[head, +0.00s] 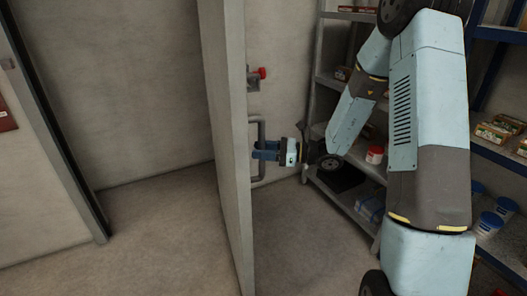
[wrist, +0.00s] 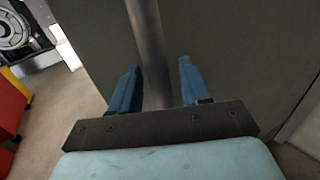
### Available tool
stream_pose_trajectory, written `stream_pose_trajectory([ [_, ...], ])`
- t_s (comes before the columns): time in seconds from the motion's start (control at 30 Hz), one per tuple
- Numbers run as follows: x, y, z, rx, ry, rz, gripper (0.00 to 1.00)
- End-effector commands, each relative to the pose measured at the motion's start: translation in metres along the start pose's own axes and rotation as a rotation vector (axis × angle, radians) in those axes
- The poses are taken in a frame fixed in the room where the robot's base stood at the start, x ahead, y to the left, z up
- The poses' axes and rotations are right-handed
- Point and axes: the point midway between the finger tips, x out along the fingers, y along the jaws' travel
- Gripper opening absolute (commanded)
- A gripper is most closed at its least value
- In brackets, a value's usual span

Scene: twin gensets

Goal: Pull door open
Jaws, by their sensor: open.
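The door (head: 228,120) is a grey slab seen nearly edge-on in the head view, standing open away from its frame. A grey vertical bar handle (head: 259,172) is fixed on its right face. My gripper (head: 258,151) is at the handle, with its blue fingers pointing left toward the door. In the wrist view, the handle bar (wrist: 148,50) runs between the two blue fingers of my gripper (wrist: 155,88). The fingers are open, with a gap on each side of the bar. The door's face (wrist: 230,45) fills most of the background there.
A red knob (head: 262,73) sits above the handle on the door. Shelves (head: 345,205) with jars and boxes stand to the right, close to my arm. A dark door frame (head: 62,130) is at left. The floor (head: 165,225) left of the door is clear.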

Motion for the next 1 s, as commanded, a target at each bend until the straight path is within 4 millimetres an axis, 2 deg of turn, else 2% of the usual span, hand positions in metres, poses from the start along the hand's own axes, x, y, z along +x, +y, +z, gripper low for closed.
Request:
stream_pose_trajectory([
  [0.13,-0.006,-0.001,0.000,-0.001,0.000,-0.001,0.46],
  [0.23,-0.018,-0.001,0.000,-0.001,0.001,-0.003,0.46],
  [0.7,-0.106,-0.001,-0.001,0.000,0.000,-0.003,0.46],
  [0.9,-0.131,-0.001,-0.001,0.000,0.000,-0.003,0.46],
  [1.0,-0.136,-0.001,-0.002,0.000,0.001,-0.001,0.46],
])
